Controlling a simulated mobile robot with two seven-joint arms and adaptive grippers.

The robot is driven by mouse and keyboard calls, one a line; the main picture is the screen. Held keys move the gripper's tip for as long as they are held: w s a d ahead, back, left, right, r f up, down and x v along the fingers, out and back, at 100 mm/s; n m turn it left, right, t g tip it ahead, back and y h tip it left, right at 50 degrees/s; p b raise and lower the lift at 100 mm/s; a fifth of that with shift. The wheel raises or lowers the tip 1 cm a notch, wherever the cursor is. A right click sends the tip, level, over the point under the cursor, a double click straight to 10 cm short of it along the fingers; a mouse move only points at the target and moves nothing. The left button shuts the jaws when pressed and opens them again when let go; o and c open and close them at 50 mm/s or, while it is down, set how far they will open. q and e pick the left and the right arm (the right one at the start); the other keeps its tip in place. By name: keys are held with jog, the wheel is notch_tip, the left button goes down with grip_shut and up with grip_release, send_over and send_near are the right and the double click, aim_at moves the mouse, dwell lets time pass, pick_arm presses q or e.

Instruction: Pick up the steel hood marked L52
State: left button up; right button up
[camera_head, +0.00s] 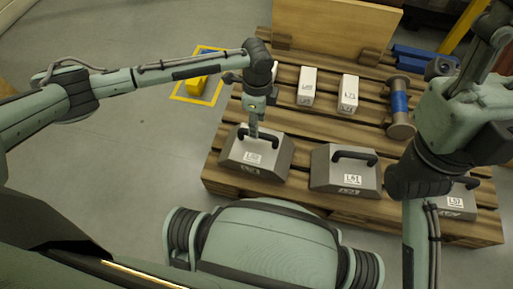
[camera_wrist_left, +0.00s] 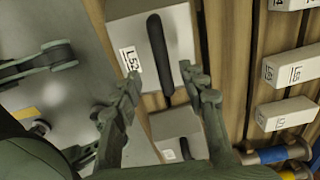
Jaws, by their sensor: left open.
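The steel hood marked L52 (camera_head: 252,160) is the leftmost hood at the pallet's near edge. It is a grey block with sloped sides and a black bar handle (camera_head: 262,134). In the left wrist view the hood (camera_wrist_left: 184,20) shows at the top, with its L52 label beside the handle (camera_wrist_left: 158,50). My left gripper (camera_head: 254,133) is just over this hood. Its open fingers (camera_wrist_left: 160,95) stand on either side of the handle's line; contact cannot be told. My right arm is at the right of the head view, but its gripper is not seen.
The L51 hood (camera_head: 345,173) stands right of it, and another hood (camera_head: 457,202) is partly behind my right arm. White blocks (camera_head: 307,86) (camera_head: 348,93) and a blue-banded spool (camera_head: 400,104) are farther back on the wooden pallet (camera_head: 300,201). Open floor lies to the left.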

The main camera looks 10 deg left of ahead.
pick_arm(q)
jog(key=b, duration=0.2)
send_over(257, 146)
jog(key=w, duration=0.2)
jog(key=f, duration=0.5)
jog(key=shift+s, duration=0.2)
jog(key=shift+r, duration=0.1)
grip_shut()
jog(key=shift+r, duration=0.1)
